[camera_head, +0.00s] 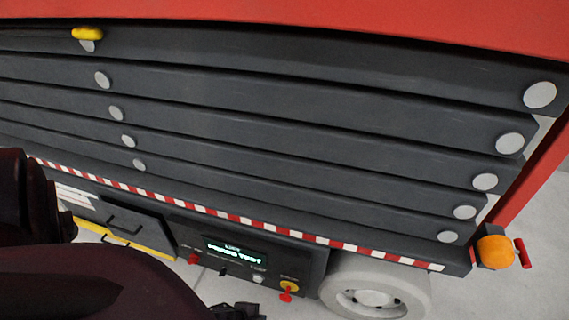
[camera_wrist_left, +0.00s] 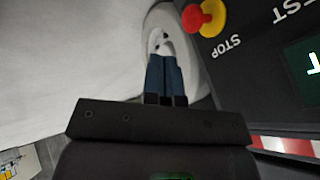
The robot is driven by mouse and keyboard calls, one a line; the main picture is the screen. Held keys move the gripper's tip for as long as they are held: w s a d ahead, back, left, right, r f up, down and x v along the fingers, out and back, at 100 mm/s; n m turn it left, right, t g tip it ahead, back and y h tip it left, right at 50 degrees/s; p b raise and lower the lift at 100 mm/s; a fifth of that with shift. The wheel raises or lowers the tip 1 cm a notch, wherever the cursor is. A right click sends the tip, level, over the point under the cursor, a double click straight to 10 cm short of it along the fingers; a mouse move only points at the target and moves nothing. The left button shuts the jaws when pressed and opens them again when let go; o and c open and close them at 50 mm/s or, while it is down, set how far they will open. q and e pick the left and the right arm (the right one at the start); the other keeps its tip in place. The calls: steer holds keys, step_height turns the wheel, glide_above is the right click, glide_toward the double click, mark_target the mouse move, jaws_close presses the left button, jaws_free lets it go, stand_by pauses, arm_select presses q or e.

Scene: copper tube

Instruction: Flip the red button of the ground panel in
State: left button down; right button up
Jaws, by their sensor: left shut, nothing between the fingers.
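The ground panel (camera_head: 268,262) is a dark box with a green-lit display, low on the lift's side in the head view. Its red button (camera_head: 287,293) stands out from a yellow disc at the panel's right end. In the left wrist view the red button (camera_wrist_left: 192,18) and its yellow disc are at the top, beside the word STOP. My left gripper (camera_wrist_left: 164,58) is shut and empty, its blue fingers pointing towards the wheel. In that picture the fingertips are below and left of the button, apart from it. In the head view only dark parts show at the bottom edge. My right gripper is not in view.
Another red control (camera_head: 193,258) sits at the panel's left end. A wheel (camera_head: 375,292) stands to the right of the panel. A red-and-white striped edge (camera_head: 240,218) runs above it. An orange lamp (camera_head: 495,252) is at the right corner. Pale floor is open around.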

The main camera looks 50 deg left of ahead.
mark_target(286, 295)
arm_select(q)
steer(key=w+a+f+b, duration=0.1)
steer(key=w+f+b, duration=0.5)
steer(key=w+f, duration=0.2)
steer(key=shift+w+a, duration=0.15)
steer(key=shift+w, duration=0.55)
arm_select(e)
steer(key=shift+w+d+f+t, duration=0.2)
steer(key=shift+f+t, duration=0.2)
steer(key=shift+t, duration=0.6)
arm_select(q)
steer(key=shift+r, duration=0.1)
